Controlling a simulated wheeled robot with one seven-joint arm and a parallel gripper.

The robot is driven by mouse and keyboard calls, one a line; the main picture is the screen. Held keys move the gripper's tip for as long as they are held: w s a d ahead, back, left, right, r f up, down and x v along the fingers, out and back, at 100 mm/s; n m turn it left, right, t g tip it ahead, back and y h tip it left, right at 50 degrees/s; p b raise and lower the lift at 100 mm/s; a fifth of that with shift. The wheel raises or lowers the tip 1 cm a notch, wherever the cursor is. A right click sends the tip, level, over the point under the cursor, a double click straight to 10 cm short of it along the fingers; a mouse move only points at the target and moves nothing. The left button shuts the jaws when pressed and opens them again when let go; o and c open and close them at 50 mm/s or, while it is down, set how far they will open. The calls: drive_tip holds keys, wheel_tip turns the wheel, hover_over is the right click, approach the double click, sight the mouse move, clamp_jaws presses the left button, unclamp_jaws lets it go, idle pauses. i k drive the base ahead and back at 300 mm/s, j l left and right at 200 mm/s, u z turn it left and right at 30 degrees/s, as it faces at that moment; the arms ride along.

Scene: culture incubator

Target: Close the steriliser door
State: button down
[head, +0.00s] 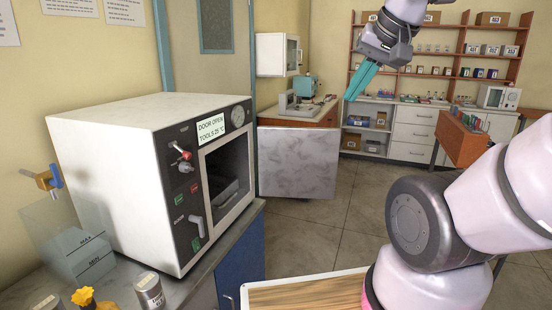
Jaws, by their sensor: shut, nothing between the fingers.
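The steriliser (110,125) is a white box on the bench at the left, with a dark front panel and a display reading "DOOR OPEN". Its chamber opening shows, with a tray-like shape inside. The steriliser door (297,163), a grey mottled metal slab, stands wide open to the right of the opening. A lever handle (194,225) is on the front panel, left of the opening. My gripper (353,94) has teal fingers, which are shut and empty. It appears above and to the right of the door, apart from it in the picture.
A tank marked MAX and MIN (75,245), a metal canister (149,291) and a yellow knob (83,296) sit near the steriliser. A wooden board (300,293) lies at the front. Open floor (345,215) shows beyond the door; shelves (440,60) stand behind.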

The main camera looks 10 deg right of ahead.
sight(293, 161)
drive_tip(key=i+l+u, duration=0.4)
drive_tip(key=l, duration=0.25)
drive_tip(key=i+l+u, duration=0.2)
drive_tip(key=l, duration=0.2)
drive_tip(key=i+l+u, duration=0.2)
drive_tip(key=l, duration=0.2)
drive_tip(key=i+l+u, duration=0.2)
drive_tip(key=l, duration=0.2)
drive_tip(key=i+l+u, duration=0.15)
drive_tip(key=l+u, duration=0.35)
drive_tip(key=l, duration=0.4)
drive_tip(key=l+u, duration=0.5)
drive_tip(key=l, duration=0.4)
drive_tip(key=k+l+u, duration=0.15)
drive_tip(key=l+u, duration=0.35)
drive_tip(key=l, duration=0.45)
drive_tip(key=i+l+u, duration=0.1)
drive_tip(key=l+u, duration=0.4)
drive_tip(key=l, duration=0.15)
drive_tip(key=l+u, duration=0.45)
drive_tip(key=l, duration=0.2)
drive_tip(key=k+l+u, duration=0.15)
drive_tip(key=l+u, duration=0.35)
drive_tip(key=l, duration=0.15)
drive_tip(key=k+l+u, duration=0.2)
drive_tip(key=k, duration=0.35)
drive_tip(key=k+u, duration=0.25)
drive_tip(key=k, duration=0.25)
